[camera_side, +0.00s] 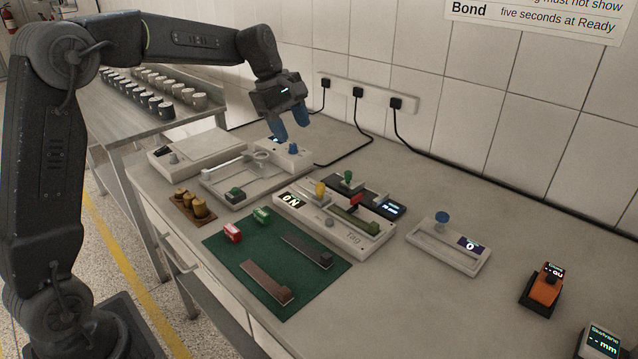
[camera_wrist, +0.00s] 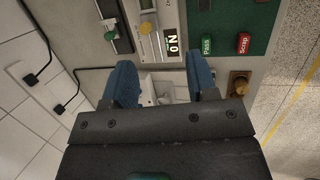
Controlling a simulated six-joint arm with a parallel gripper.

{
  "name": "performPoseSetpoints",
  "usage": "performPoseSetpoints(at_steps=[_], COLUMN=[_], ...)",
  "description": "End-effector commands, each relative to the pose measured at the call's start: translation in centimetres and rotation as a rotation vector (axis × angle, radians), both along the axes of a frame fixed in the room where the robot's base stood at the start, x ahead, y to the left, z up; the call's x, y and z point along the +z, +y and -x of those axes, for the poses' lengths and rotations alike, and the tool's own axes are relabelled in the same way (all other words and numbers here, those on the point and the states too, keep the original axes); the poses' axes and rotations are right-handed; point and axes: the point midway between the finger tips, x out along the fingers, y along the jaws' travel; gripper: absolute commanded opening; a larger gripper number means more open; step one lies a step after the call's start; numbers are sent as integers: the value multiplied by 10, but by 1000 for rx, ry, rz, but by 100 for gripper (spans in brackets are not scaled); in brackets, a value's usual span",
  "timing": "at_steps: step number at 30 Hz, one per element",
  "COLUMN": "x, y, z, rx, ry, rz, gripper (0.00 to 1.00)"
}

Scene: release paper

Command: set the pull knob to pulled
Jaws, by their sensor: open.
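My gripper (camera_side: 291,131) has blue fingers, spread apart with nothing between them, and hangs over the back of the bench. In the wrist view my gripper (camera_wrist: 160,62) frames part of a pale device (camera_wrist: 160,85). I cannot tell which is the pull knob.
A green mat (camera_side: 233,259) holds a red block (camera_side: 232,232), a green block (camera_side: 261,215) and two dark strips. A wooden rack (camera_side: 192,206) stands left of it. An orange device (camera_side: 543,289) is at right. Cables run from a wall strip (camera_side: 375,95) behind.

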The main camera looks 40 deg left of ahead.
Motion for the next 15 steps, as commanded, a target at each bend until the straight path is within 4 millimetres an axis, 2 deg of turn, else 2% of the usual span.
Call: performPoseSetpoints(at_steps=[1,3,6,10,15], x=[-14,-29,-48,-64,-74], y=[13,26,42,55,57], z=[-17,-36,-55,-68,-73], rx=[84,196,322,424,462], ry=[36,80,130,171,188], rz=[41,93,152,198,216], gripper=[53,53,53,53,53])
